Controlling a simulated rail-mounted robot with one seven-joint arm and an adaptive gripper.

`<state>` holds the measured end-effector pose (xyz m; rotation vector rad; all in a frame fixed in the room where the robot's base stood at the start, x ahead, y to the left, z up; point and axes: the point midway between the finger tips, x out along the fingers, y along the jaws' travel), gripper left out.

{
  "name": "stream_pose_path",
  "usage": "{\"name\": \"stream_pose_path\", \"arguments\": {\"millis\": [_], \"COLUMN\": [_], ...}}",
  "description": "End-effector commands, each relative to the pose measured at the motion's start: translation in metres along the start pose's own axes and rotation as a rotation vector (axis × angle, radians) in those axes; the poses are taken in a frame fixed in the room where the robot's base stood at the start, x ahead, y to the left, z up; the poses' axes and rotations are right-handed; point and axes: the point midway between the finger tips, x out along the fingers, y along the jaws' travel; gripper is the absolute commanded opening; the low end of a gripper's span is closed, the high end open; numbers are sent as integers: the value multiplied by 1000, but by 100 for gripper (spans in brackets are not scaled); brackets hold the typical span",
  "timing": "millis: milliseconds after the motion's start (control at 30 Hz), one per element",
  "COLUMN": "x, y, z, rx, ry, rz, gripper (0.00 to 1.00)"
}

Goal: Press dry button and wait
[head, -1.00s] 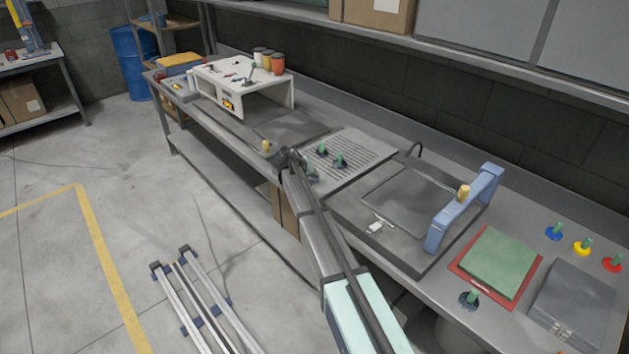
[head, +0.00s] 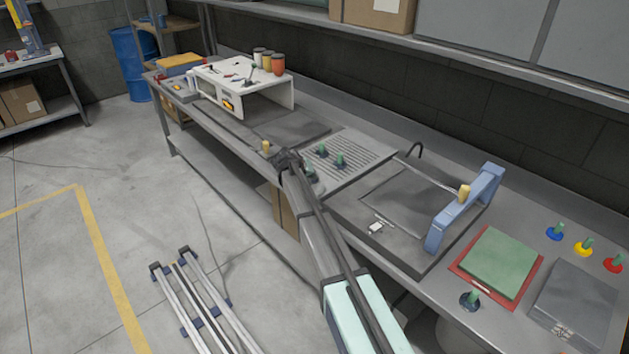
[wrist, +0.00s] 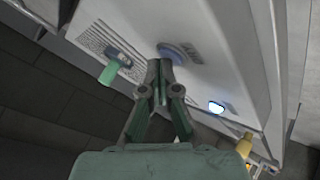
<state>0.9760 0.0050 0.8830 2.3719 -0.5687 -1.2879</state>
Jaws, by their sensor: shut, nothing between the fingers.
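My gripper (wrist: 161,78) is shut and empty in the wrist view. In the head view, my arm reaches over the bench's front edge, and my fingers are not clearly visible.
In the head view, the bench holds a white box (head: 275,92), a slatted plate (head: 365,148) and a blue-handled press (head: 480,188). Open floor lies left.

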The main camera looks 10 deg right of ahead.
Motion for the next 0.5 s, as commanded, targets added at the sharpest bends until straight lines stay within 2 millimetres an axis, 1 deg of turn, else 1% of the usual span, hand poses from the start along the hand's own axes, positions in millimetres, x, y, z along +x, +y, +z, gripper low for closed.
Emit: {"name": "stream_pose_path", "arguments": {"millis": [233,500], "x": [-8,-9], "y": [6,7], "z": [-5,-7], "rx": [1,0], "ry": [-1,-1], "rz": [0,0], "gripper": [0,0]}}
